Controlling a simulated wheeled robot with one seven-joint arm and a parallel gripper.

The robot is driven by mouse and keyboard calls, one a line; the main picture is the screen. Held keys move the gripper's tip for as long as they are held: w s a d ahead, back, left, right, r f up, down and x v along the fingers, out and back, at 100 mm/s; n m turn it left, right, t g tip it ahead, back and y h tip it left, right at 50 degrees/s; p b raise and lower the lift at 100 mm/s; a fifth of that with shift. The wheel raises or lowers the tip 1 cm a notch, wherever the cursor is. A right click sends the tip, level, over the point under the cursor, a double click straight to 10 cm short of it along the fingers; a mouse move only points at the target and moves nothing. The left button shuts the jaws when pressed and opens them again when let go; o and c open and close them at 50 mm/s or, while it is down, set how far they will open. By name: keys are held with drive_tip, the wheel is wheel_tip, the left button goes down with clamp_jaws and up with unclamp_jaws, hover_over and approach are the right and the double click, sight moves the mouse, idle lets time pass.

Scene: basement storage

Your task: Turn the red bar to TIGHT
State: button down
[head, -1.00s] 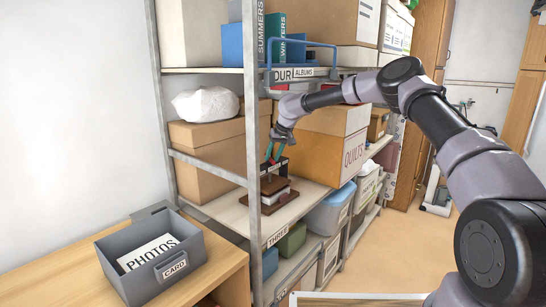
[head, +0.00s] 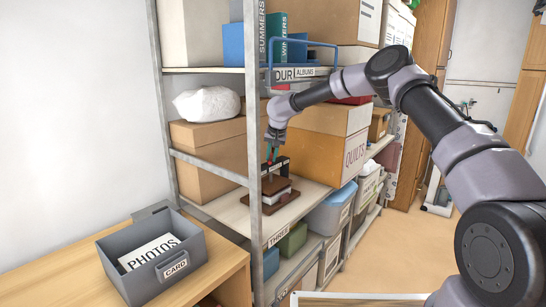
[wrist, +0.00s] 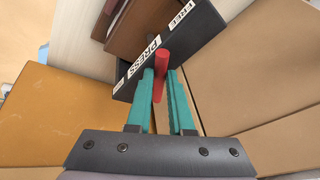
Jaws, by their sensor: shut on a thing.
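The red bar (wrist: 160,62) stands out from a dark press top in the wrist view. This top (wrist: 175,40) carries the labels PRESS (wrist: 144,62) and FREE (wrist: 184,14); a third label (wrist: 118,87) at its left end is too small to read. My gripper (wrist: 161,78) is shut on the red bar, with one teal finger on each side. In the head view my gripper (head: 271,156) reaches down onto the press, whose brown base (head: 286,205) rests on the middle shelf. The red bar is barely visible there.
The press stands behind a metal shelf post (head: 252,120). A cardboard QUILTS box (head: 318,155) is close on its right and another box (head: 205,160) on its left. A shelf with a blue wire basket (head: 300,45) is above. A grey PHOTOS drawer (head: 115,265) sits on the wooden table.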

drive_tip(key=m, duration=0.2)
drive_tip(key=a+m+h, duration=0.1)
drive_tip(key=shift+m+h, duration=0.3)
drive_tip(key=shift+m, duration=0.1)
drive_tip(key=m, duration=0.1)
drive_tip(key=a+m+h, duration=0.1)
drive_tip(key=m, duration=0.1)
drive_tip(key=shift+w+m+h, duration=0.1)
drive_tip(key=shift+m+h, duration=0.2)
drive_tip(key=m, duration=0.1)
drive_tip(key=m+h, duration=0.1)
drive_tip(key=m, duration=0.2)
drive_tip(key=shift+w+a+h, duration=0.3)
drive_tip(key=shift+a+h, duration=0.05)
drive_tip(key=shift+h, duration=0.05)
drive_tip(key=shift+w+a+m+g+h, duration=0.15)
drive_tip(key=shift+m+g+h, duration=0.3)
drive_tip(key=shift+m, duration=0.85)
drive_tip(key=shift+w+m, duration=0.1)
drive_tip(key=shift+m, duration=0.2)
drive_tip(key=c, duration=0.8)
unclamp_jaws()
